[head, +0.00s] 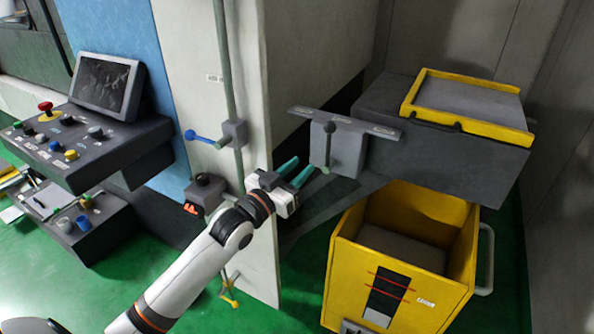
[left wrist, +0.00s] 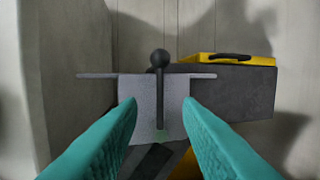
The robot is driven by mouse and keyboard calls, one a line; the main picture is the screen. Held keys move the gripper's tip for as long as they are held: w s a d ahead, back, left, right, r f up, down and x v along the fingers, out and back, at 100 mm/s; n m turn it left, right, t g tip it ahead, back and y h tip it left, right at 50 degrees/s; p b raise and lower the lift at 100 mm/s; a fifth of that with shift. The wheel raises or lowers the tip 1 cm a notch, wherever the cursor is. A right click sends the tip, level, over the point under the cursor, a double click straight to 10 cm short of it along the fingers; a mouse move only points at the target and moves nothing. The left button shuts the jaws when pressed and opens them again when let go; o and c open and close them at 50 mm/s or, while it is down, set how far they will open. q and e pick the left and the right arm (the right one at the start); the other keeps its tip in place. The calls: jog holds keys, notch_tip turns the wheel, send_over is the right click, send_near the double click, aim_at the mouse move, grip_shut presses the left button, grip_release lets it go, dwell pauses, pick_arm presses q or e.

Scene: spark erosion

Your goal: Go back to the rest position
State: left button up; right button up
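My left gripper (head: 295,172) has two teal fingers held apart with nothing between them. In the head view it is in front of the white machine wall, just left of a grey block with a dark ball-topped lever (head: 328,145). In the left wrist view the fingers (left wrist: 160,140) spread on both sides of the grey block (left wrist: 138,98), whose lever (left wrist: 159,90) stands upright beyond them. I see no clear contact between the fingers and the lever. My right gripper is in neither view.
A dark grey bench with a yellow-rimmed tray (head: 465,122) is at the right, above an open yellow cart (head: 400,283). A control panel (head: 85,140) with a screen is at the left. A blue-tipped handle (head: 205,138) sticks out near my arm. Green floor lies below.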

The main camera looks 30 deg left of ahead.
pick_arm(q)
jog(key=s+a+f+n+g+y, duration=0.1)
jog(key=a+f+g+y, duration=0.1)
jog(key=f, duration=1.1)
jog(key=s+a+f+n+g+y, duration=0.1)
jog(key=a+f+g, duration=0.15)
jog(key=f, duration=0.95)
jog(key=s+d+f+g+y, duration=0.15)
jog(key=s+f, duration=0.25)
jog(key=f, duration=0.5)
jog(key=s+f+g, duration=0.3)
jog(key=s+f, duration=0.2)
jog(key=f, duration=0.3)
jog(key=s+d+f+g, duration=0.2)
jog(key=s+f+g, duration=0.3)
jog(key=s+f, duration=1.25)
jog(key=s+d+f+m+g, duration=0.1)
jog(key=s+d+f+g, duration=0.1)
jog(key=s, duration=0.8)
jog(key=s+d+f+g, duration=0.2)
jog(key=s+f, duration=0.1)
jog(key=s, duration=0.8)
jog(key=shift+m, duration=0.4)
jog(key=shift+w+f, duration=0.1)
